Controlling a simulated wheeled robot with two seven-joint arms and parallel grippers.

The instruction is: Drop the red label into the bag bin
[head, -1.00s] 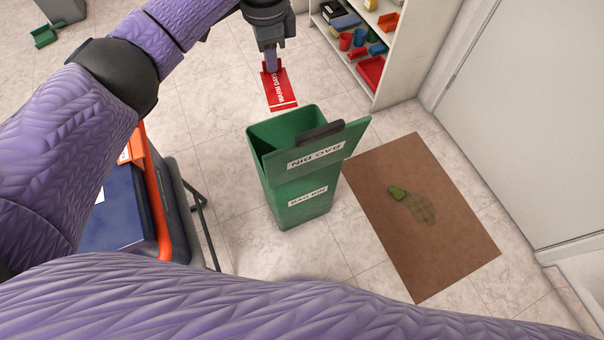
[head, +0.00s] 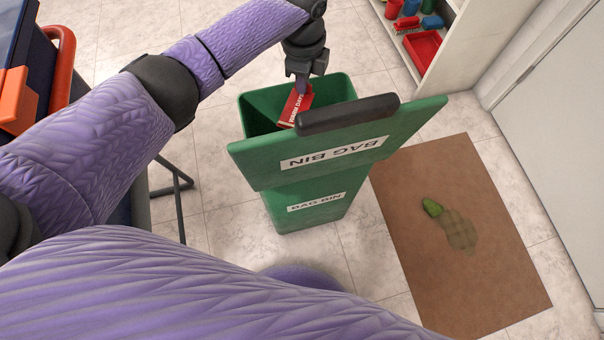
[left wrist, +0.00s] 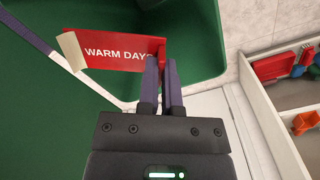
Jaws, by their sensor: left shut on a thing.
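The red label (head: 294,104) reads "WARM DAYS" and is held at one end by my left gripper (head: 301,85). In the left wrist view the label (left wrist: 112,51) shows a beige strip at its free end, and the left gripper (left wrist: 162,62) is shut on its right end. The green bag bin (head: 318,198) stands on the floor with its lid (head: 262,163) tilted open toward me. My right gripper is not in view.
A white shelf (head: 455,50) with red trays and cups stands at the back right. An orange and blue cart (head: 58,70) is at left.

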